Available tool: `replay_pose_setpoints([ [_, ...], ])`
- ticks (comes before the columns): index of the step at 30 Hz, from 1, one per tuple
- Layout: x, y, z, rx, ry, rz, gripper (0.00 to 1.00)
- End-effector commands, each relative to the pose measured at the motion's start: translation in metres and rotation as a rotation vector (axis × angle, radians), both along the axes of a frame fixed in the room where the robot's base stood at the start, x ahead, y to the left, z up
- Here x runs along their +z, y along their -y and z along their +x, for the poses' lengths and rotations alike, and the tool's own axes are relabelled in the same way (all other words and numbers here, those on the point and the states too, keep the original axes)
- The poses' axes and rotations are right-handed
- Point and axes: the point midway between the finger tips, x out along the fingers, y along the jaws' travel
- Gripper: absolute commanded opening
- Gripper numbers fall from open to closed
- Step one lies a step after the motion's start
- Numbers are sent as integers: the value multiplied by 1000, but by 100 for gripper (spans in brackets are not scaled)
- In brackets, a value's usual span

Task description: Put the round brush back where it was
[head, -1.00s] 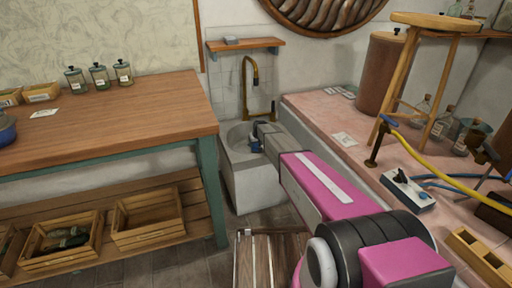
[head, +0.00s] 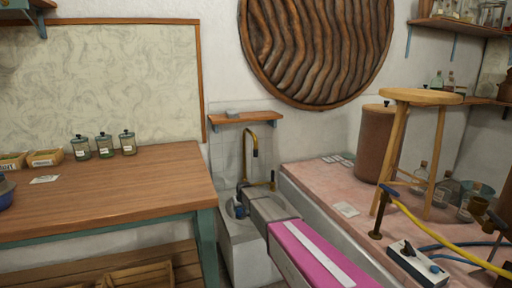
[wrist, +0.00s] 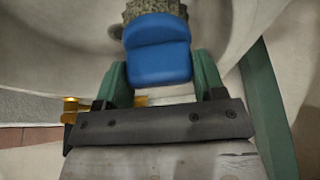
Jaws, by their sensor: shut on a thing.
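The round brush has a blue handle (wrist: 158,55) and grey-brown bristles (wrist: 152,9), cut off by the top edge in the wrist view. My gripper (wrist: 160,82) is shut on the blue handle, with a green finger on each side. In the head view the brush (head: 237,210) is a small blue patch at the end of my gripper (head: 243,206). It is over or in the pale stone sink (head: 235,245), below the brass tap (head: 254,145). My gripper and arm hide part of the basin, and I cannot tell whether the bristles touch it.
A small wooden shelf (head: 262,119) with a grey block (head: 232,114) hangs above the sink. A wooden workbench (head: 120,190) with glass jars (head: 104,146) stands left. A pink counter (head: 325,186) with a stool (head: 399,140) and hoses (head: 435,232) stands right.

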Motion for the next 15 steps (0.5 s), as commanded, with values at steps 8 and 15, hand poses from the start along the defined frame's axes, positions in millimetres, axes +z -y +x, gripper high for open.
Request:
replay_pose_setpoints([
  [8,84,47,-37,-50,4,1,34],
  [15,162,108,-92,-121,4,1,34],
])
